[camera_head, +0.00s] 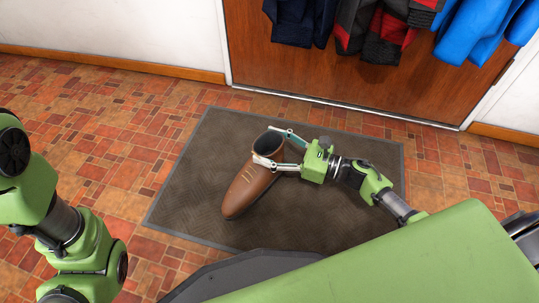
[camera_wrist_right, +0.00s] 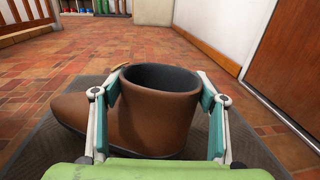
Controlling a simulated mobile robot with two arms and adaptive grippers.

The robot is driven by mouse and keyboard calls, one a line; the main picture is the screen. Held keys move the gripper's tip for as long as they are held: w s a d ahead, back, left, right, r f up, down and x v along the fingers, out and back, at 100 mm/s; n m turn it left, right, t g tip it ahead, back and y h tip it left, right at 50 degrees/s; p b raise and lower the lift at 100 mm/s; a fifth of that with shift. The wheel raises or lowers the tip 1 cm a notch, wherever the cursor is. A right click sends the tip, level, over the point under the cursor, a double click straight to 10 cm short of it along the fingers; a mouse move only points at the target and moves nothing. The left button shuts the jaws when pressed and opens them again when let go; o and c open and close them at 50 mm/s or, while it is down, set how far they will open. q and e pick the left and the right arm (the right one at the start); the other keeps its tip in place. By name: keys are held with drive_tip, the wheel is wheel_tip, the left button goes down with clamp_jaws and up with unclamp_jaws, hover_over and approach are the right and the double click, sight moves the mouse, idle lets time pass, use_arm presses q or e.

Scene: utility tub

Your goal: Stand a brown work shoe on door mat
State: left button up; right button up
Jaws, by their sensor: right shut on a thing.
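The brown work shoe (camera_head: 244,191) is upright on the dark door mat (camera_head: 320,222), its toe toward the lower left in the head view. Whether the sole rests fully on the mat (camera_wrist_right: 255,155) cannot be told. My right gripper (camera_head: 275,148) is shut on the shoe's ankle part, one finger on each side; both fingers also show in the right wrist view (camera_wrist_right: 158,105). My left arm is at the left edge of the head view; its gripper is out of view.
A wooden door (camera_head: 270,65) with hanging jackets (camera_head: 375,30) stands beyond the mat. White walls (camera_head: 110,30) flank it. The tiled floor (camera_head: 110,140) left of the mat is clear. A wooden railing (camera_wrist_right: 28,15) shows far off in the wrist view.

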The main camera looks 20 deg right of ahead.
sight(261, 149)
drive_tip(key=f+b, duration=0.1)
drive_tip(key=f, duration=0.1)
drive_tip(key=f+b, duration=0.1)
drive_tip(key=shift+w+d+f+b, duration=0.1)
drive_tip(key=shift+w+f+b, duration=0.25)
drive_tip(key=shift+f, duration=0.05)
drive_tip(key=shift+r, duration=0.15)
drive_tip(key=o, duration=2.1)
drive_tip(key=shift+f, duration=0.2)
